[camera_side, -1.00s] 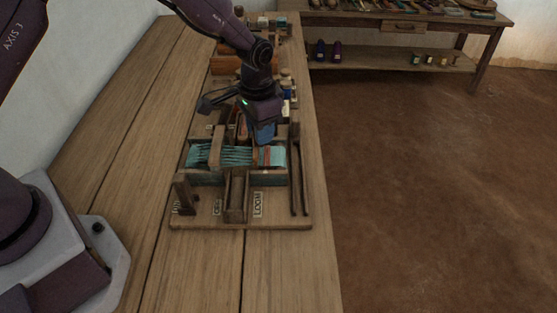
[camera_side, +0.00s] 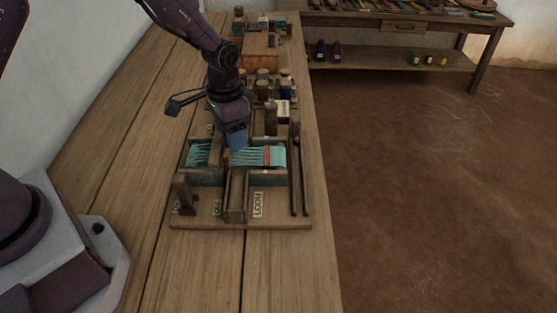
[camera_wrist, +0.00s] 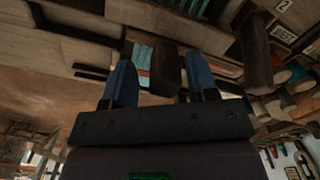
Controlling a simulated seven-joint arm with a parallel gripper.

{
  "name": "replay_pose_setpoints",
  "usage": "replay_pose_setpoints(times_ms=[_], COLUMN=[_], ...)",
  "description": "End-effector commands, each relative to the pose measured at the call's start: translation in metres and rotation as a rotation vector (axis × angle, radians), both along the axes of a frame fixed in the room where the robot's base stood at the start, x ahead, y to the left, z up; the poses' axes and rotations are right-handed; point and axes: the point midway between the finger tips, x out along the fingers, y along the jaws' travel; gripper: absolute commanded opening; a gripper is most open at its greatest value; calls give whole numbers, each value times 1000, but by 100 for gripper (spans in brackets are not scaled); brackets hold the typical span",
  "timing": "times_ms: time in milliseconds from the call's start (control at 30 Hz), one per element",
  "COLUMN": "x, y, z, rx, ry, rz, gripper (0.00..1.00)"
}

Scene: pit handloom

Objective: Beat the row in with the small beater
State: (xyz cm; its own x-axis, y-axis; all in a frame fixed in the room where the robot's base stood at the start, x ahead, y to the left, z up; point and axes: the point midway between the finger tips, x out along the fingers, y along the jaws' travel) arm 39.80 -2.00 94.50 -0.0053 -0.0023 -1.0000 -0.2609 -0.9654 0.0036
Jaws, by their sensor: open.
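The small loom (camera_side: 290,222) stands on the bench, with teal warp threads (camera_side: 199,155) at its left. A teal woven band (camera_side: 254,156) with a red stripe lies at its right. My gripper (camera_side: 236,148) is low over the middle of the threads, pointing down, its blue fingers apart. In the wrist view my gripper (camera_wrist: 160,88) has a brown wooden block (camera_wrist: 166,68) between its two fingers, with gaps beside it. This looks like the small beater. Its lower part and any contact with the threads are hidden in the side view.
An upright wooden post (camera_side: 270,119) and several spools (camera_side: 263,87) stand behind the loom. An orange-brown box (camera_side: 260,52) is farther back. The bench (camera_side: 105,140) is clear left of the loom. A second table (camera_side: 440,21) stands at the far wall.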

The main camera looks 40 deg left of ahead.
Motion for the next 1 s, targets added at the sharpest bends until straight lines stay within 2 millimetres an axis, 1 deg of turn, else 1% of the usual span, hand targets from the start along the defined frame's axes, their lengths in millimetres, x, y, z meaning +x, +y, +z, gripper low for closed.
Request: replay_pose_setpoints(times_ms=[167, 733, 867, 1000], x=[1, 2, 2, 2], y=[1, 2, 2, 2], z=[6, 58, 64, 66], rx=[1, 2, 2, 3], ry=[-4, -8, -7, -5], rz=[2, 2, 2, 2], gripper=[53, 53, 53, 53])
